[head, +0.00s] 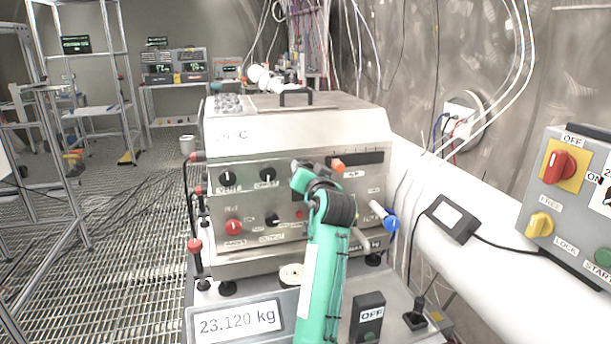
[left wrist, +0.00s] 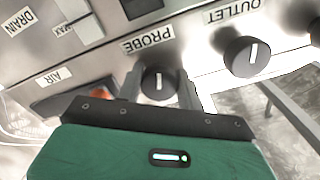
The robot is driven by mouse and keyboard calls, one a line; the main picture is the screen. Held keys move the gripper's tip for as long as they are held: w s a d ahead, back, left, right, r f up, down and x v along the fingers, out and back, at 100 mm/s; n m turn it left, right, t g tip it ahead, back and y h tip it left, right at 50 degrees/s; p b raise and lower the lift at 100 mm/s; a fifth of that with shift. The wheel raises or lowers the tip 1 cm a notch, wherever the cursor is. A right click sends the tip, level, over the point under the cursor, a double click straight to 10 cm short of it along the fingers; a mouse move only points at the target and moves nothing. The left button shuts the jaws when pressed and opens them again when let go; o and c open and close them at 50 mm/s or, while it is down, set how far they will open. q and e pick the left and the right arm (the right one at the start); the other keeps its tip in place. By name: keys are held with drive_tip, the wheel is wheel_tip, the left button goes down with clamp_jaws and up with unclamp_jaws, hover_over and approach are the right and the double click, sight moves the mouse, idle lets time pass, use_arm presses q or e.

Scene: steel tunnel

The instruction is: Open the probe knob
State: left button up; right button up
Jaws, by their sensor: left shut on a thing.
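The probe knob (left wrist: 158,84) is a round black knob with a white line, under its PROBE label in the left wrist view. The line looks about upright in that picture. My left gripper (left wrist: 161,88) has one grey finger on each side of the knob and is shut on it. In the head view my left gripper (head: 308,178) is at the front panel of the steel machine (head: 290,140). The gripper and arm hide the probe knob there. My right gripper is in neither view.
The black outlet knob (left wrist: 247,57) is beside the probe knob. An orange air part (head: 338,166) and a blue-handled valve (head: 390,223) are to the right of my left gripper. A red knob (head: 233,227) is lower left. A switch box (head: 575,200) is at far right.

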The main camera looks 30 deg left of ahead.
use_arm(q)
drive_tip(key=shift+f, duration=0.15)
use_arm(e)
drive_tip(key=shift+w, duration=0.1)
use_arm(q)
drive_tip(key=o, duration=1)
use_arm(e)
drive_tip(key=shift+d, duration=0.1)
